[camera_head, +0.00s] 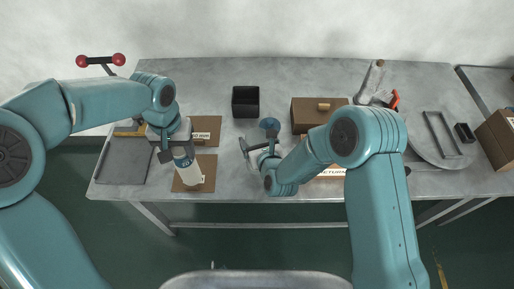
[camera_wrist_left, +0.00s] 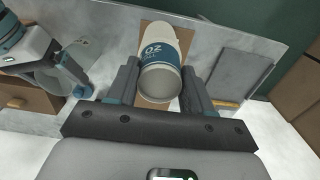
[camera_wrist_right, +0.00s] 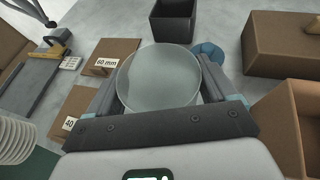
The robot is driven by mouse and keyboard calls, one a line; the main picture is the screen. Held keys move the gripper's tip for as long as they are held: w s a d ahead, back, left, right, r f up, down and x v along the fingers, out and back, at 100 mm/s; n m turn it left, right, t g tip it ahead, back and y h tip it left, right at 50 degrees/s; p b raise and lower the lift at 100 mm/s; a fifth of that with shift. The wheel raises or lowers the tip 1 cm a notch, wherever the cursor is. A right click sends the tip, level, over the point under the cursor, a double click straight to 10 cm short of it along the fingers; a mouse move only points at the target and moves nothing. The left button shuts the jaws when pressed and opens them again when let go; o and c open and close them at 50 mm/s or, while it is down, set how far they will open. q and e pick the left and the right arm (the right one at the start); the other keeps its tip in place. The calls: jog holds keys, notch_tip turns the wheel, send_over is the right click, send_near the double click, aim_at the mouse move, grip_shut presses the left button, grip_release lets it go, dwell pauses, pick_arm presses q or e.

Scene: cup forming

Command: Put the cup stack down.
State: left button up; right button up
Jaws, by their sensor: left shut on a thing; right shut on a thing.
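My left gripper (camera_head: 174,150) is shut on the cup stack (camera_head: 187,173), a tall white paper stack with a blue band, printed "OZ". The stack hangs slightly tilted over the tan mat (camera_head: 206,183); I cannot tell whether it touches it. In the left wrist view the stack (camera_wrist_left: 161,58) sits between the two fingers, its round pale end towards the camera.
A second tan mat (camera_head: 207,126) lies behind, labelled "60 mm" in the right wrist view. A black open box (camera_head: 245,101), a blue round piece (camera_head: 269,123) and a brown box (camera_head: 315,108) stand near the middle. A grey tray (camera_head: 121,163) lies at left.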

pick_arm(q)
jog(key=w+a+r+n, duration=0.2)
jog(key=w+r, duration=0.1)
jog(key=r, duration=0.3)
notch_tip(320, 180, up, 7)
jog(key=m, duration=0.2)
send_over(257, 131)
jog(key=s, duration=0.4)
notch_tip(257, 131, down, 18)
jog(key=shift+r, duration=0.1)
jog(key=shift+f, duration=0.25)
jog(key=shift+f, duration=0.35)
